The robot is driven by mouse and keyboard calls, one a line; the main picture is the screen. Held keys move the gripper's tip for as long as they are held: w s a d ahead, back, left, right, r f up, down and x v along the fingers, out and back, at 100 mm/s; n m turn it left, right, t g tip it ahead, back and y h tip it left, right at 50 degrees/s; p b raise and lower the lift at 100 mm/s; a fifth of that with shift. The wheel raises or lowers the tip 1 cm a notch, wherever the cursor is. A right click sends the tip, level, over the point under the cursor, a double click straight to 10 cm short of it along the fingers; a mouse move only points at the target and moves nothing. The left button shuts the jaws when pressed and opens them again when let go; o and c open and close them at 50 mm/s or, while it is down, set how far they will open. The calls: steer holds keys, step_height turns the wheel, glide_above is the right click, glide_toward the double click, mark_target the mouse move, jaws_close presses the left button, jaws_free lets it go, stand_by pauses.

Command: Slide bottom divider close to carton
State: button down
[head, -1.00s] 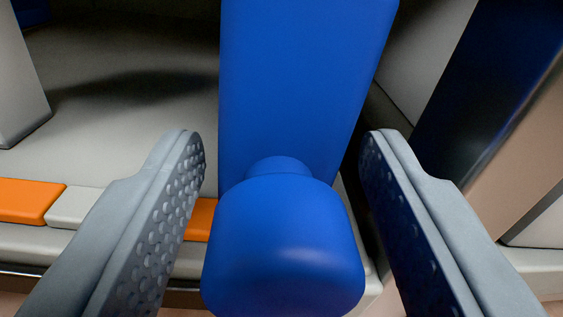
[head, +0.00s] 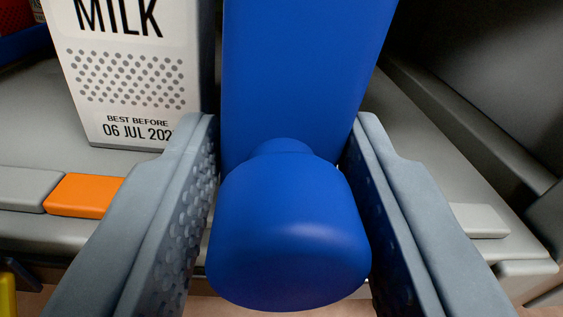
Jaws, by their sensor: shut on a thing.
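The blue divider (head: 300,75) stands upright on the grey shelf, with a rounded blue knob (head: 288,235) at its front. My gripper (head: 281,170) is shut on the blue divider, one finger on each side of the knob. The milk carton (head: 135,75), white with "BEST BEFORE" print, stands upright just left of the divider. The left finger covers part of the space between them, but the carton's right side looks very near the divider. The divider's foot is hidden behind the knob.
The shelf's front edge carries an orange tag (head: 84,195) and pale tags (head: 480,220). The shelf right of the divider is bare up to a dark side wall (head: 490,130). A red and blue thing shows at the far upper left.

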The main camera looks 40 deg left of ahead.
steer(key=shift+s+a, duration=0.15)
steer(key=shift+s, duration=0.05)
steer(key=c, duration=1.1)
jaws_free()
steer(key=v, duration=1.7)
steer(key=shift+s, duration=0.2)
